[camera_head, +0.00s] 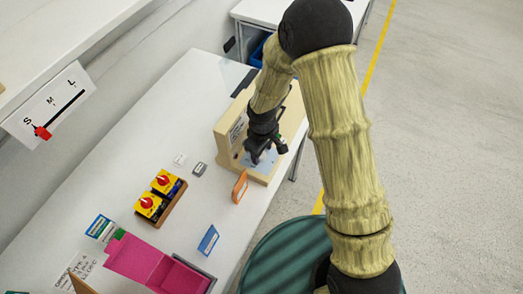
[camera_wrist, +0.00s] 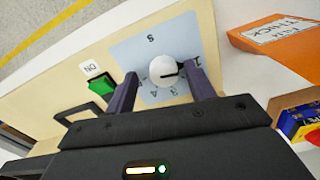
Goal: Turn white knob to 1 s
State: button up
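The white knob (camera_wrist: 164,71) sits on a light blue dial plate (camera_wrist: 140,50) in the wrist view. A dark line on the knob points right, toward the mark "1" beside my right finger. An "S" shows above the knob, and other marks below it are partly hidden. My gripper (camera_wrist: 162,72) is open, with one dark finger on each side of the knob and a gap at both sides. In the head view my gripper (camera_head: 262,151) is at the beige switch box (camera_head: 225,128), over its light blue plate, and hides the knob.
A green button (camera_wrist: 101,88) labelled "ON" is left of the plate. An orange block (camera_wrist: 285,45) stands at the right. On the white table (camera_head: 190,115) are a wooden holder with yellow and red switches (camera_head: 160,197) and a pink box (camera_head: 140,262). A slider panel (camera_head: 50,105) is on the left.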

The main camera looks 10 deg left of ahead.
jog(key=shift+s+a+r, duration=0.1)
jog(key=shift+a+r, duration=0.05)
jog(key=shift+r, duration=0.1)
notch_tip(320, 180, up, 17)
jog(key=shift+d, duration=0.2)
dwell(0.6)
jog(key=s+d+m+t, duration=0.1)
jog(key=s+d+m, duration=0.1)
jog(key=d+m, duration=0.2)
jog(key=s+d+m, duration=0.3)
jog(key=d+m, duration=0.1)
jog(key=d, duration=0.6)
jog(key=s+d+r+m+t, duration=0.1)
jog(key=s+d+m, duration=0.2)
jog(key=d, duration=0.4)
jog(key=shift+d+m+t, duration=0.2)
jog(key=shift+m+t, duration=0.1)
jog(key=shift+m, duration=0.4)
dwell(1.3)
